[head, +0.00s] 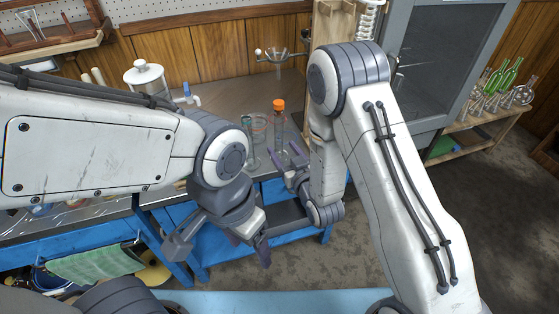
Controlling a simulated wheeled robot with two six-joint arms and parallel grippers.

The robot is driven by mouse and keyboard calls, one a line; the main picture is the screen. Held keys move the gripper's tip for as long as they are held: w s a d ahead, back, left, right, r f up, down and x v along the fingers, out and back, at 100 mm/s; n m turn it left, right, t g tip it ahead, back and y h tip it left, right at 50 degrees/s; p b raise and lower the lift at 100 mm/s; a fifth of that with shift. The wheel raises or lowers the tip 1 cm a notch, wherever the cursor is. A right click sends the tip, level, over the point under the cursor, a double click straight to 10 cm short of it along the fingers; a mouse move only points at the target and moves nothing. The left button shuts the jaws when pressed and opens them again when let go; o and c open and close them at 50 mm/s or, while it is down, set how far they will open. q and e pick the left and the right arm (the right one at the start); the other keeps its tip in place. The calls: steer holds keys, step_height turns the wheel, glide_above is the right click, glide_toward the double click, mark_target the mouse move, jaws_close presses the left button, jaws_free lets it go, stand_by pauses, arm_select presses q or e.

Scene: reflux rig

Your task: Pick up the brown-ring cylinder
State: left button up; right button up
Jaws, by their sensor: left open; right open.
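I cannot make out a brown ring on either, so I cannot tell which is the brown-ring cylinder. My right gripper (287,156) is open at the bench's front edge, close in front of the glassware, with nothing seen between its fingers. My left gripper (221,248) is open and empty, low in front of the blue bench frame and away from the glassware.
A ring clamp (279,57) holds glass above the back of the bench. A white-lidded jar (147,82) stands at the back left. A green towel (95,264) hangs lower left.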

mark_target(282, 143)
steer(key=shift+s+d+f+t+b, duration=0.1)
steer(key=shift+d+f+t+b, duration=0.2)
steer(key=shift+f, duration=0.25)
steer(key=shift+s+d+f+t+b, duration=0.1)
steer(key=shift+d+f+t+b, duration=0.1)
steer(key=shift+d+f+t, duration=0.25)
steer(key=shift+w+f, duration=0.1)
steer(key=shift+w, duration=0.1)
steer(key=x, duration=0.3)
steer(key=shift+w+a+r, duration=0.15)
steer(key=shift+w+r, duration=0.05)
steer(key=shift+w, duration=0.1)
steer(key=shift+a+p+x, duration=0.1)
steer(key=shift+p+x, duration=0.15)
steer(key=shift+x, duration=1.3)
steer(key=shift+a+p+x, duration=0.15)
steer(key=shift+p+x, duration=0.05)
steer(key=shift+x, duration=1.4)
steer(key=shift+s+r, duration=0.1)
steer(key=shift+r, duration=0.05)
jaws_close()
